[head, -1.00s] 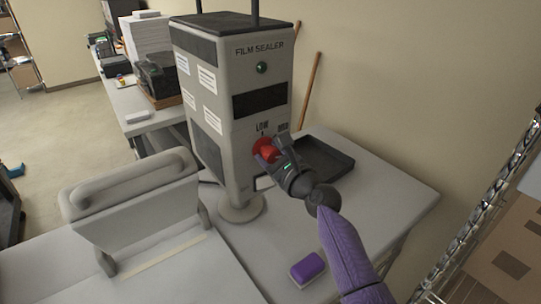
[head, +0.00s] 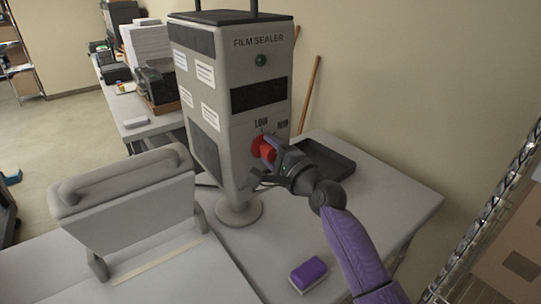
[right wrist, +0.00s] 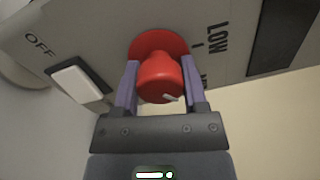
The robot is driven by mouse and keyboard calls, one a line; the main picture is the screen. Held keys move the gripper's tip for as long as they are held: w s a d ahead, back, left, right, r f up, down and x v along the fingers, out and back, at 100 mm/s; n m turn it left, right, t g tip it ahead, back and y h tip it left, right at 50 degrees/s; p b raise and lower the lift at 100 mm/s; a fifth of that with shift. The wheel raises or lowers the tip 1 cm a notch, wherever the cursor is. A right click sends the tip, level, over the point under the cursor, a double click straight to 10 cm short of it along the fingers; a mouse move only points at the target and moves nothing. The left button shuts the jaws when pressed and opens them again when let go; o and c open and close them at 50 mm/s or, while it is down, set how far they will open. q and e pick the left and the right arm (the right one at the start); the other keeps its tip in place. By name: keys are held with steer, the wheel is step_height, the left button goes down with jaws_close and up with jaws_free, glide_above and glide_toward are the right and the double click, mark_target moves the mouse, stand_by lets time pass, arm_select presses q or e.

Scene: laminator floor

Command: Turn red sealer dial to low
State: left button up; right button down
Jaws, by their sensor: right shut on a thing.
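The film sealer (head: 215,100) is a tall grey machine standing on the table. Its red dial (head: 263,148) sits low on the front face, below a LOW label (head: 261,123) and a second label to the right. My right gripper (head: 268,157) is at the dial. In the right wrist view its two purple fingers are shut on either side of the red knob (right wrist: 160,75). A small white mark on the knob points to the lower right, away from the LOW label (right wrist: 218,38). A second label there is mostly hidden by a finger. My left gripper is not in view.
A black tray (head: 325,158) lies on the table behind my right arm. A purple block (head: 308,273) lies near the front. A grey machine with a handle (head: 125,200) stands at left. A white switch (right wrist: 78,84) marked OFF is near the dial.

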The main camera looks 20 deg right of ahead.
steer(key=n+b, duration=0.2)
steer(key=n, duration=0.4)
steer(key=shift+n, duration=0.3)
steer(key=shift+n+y+b, duration=0.3)
steer(key=shift+n+b, duration=0.3)
steer(key=shift+n, duration=1.8)
steer(key=shift+c, duration=0.7)
jaws_free()
steer(key=shift+r, duration=0.1)
steer(key=shift+s, duration=0.1)
steer(key=v, duration=0.9)
steer(key=shift+s+d+b, duration=0.2)
steer(key=shift+s+b, duration=0.15)
steer(key=shift+b, duration=0.05)
